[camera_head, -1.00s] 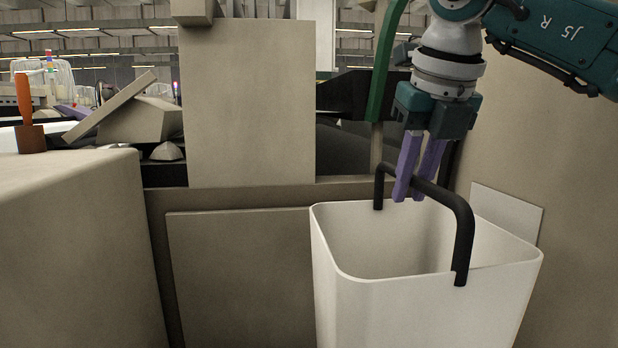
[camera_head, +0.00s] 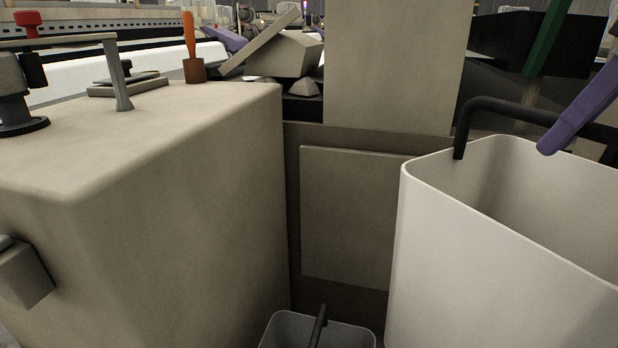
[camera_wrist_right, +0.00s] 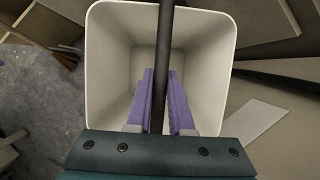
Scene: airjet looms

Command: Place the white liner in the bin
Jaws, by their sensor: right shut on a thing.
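The white liner (camera_head: 480,240) is an open, square white tub with a black handle (camera_head: 500,108), at the right of the head view and cut off by its edge. It also fills the middle of the right wrist view (camera_wrist_right: 110,60), where its inside looks empty. My right gripper (camera_wrist_right: 160,78) is shut on the black handle, one purple finger on each side. In the head view only part of one purple finger (camera_head: 582,108) shows. A small grey open container (camera_head: 275,328), probably the bin, is at the bottom edge with a dark bar across its top. My left gripper is not in view.
A large beige machine housing (camera_head: 180,190) fills the left, with an orange-handled tool (camera_head: 189,50) and metal fittings on top. A beige panel (camera_head: 355,220) stands behind the grey container. The wrist view shows grey floor (camera_wrist_right: 50,105) left of the liner.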

